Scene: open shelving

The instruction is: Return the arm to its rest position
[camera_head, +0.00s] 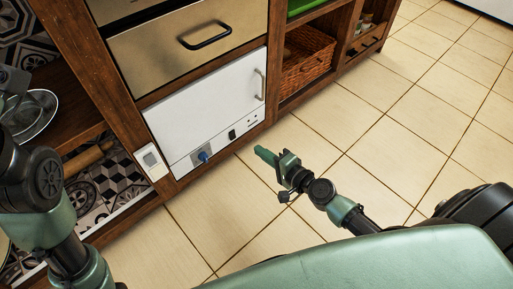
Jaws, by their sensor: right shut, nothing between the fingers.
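My right arm reaches in from the lower right over the tiled floor. Its gripper (265,155) has its green fingers together, with nothing between them, in front of the white appliance. My left arm (40,190) stands upright at the left edge, close to the shelving. Whether its fingers are open or shut does not show clearly there.
Wooden shelving (120,72) runs along the left and top. It holds a white appliance (207,115) with a handle, a drawer (165,45) above it, and a wicker basket (307,62). A metal bowl (36,115) is at the left. The tiled floor (400,130) at right is clear.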

